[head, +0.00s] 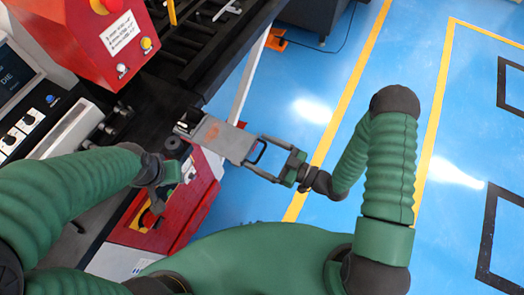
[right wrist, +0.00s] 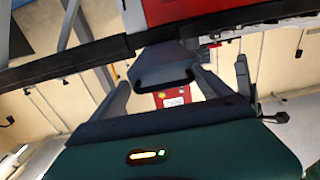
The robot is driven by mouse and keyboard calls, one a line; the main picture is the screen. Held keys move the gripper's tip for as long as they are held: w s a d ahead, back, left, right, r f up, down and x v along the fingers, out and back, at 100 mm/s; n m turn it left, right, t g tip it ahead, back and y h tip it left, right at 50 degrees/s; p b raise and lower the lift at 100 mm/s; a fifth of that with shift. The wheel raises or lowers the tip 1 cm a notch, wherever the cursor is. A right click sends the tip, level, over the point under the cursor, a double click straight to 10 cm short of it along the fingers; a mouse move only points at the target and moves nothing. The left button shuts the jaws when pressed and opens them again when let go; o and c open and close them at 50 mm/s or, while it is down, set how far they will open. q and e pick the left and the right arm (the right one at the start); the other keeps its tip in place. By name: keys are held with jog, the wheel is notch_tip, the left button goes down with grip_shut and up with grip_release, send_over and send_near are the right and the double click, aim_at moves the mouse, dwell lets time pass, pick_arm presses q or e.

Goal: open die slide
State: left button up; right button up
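The die slide is a flat grey plate (head: 225,138) that sticks out from the dark machine bed towards the right, with a dark loop handle (head: 258,152) on its outer end. My right gripper (head: 254,150) is at this handle, with its two fingers spread apart. In the right wrist view, the handle (right wrist: 165,84) lies between the spread fingers, with the grey plate (right wrist: 163,62) beyond it. Whether a finger touches the handle cannot be told. My left gripper (head: 160,195) is beside the machine's front edge; its fingers are too unclear to judge.
A red housing (head: 95,40) with a stop button and a control panel (head: 20,95) stand at the upper left. A red cabinet (head: 180,215) is below the slide. The blue floor (head: 300,110) to the right is clear.

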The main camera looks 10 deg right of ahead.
jog(key=shift+a, duration=0.15)
jog(key=b+v, duration=0.3)
jog(key=v, duration=1.4)
jog(key=shift+w+f, duration=0.1)
jog(key=shift+w, duration=0.1)
